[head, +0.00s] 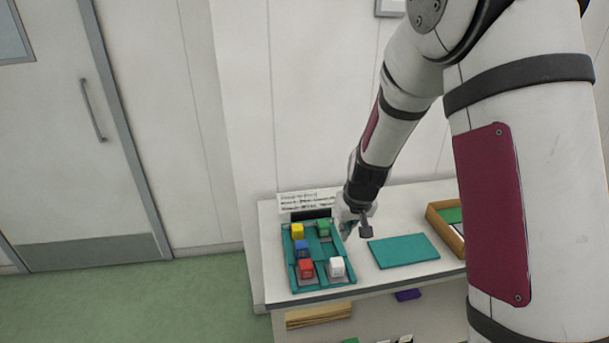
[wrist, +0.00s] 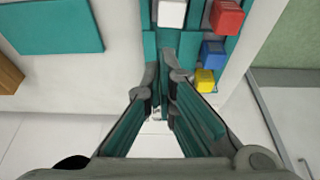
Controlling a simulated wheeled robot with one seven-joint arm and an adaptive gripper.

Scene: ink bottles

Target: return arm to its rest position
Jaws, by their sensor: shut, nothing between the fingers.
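My arm reaches down from the upper right in the head view. My gripper (head: 350,228) hangs just right of the teal tray (head: 318,285), near its back right part. In the wrist view my gripper (wrist: 164,72) is shut and holds nothing. The tray (wrist: 188,50) carries a yellow (head: 297,230), a green (head: 323,228), a blue (head: 302,248), a red (head: 306,268) and a white (head: 337,267) bottle. The white (wrist: 172,13), red (wrist: 227,17), blue (wrist: 213,53) and yellow (wrist: 204,82) ones also show in the wrist view. The green one is hidden there.
A flat teal mat (head: 403,250) lies right of the tray on the white table (head: 376,281). A wooden box (head: 434,219) stands at the right, partly hidden by my arm. A wall with a white sign (head: 308,198) is close behind. Open floor (head: 130,300) lies left.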

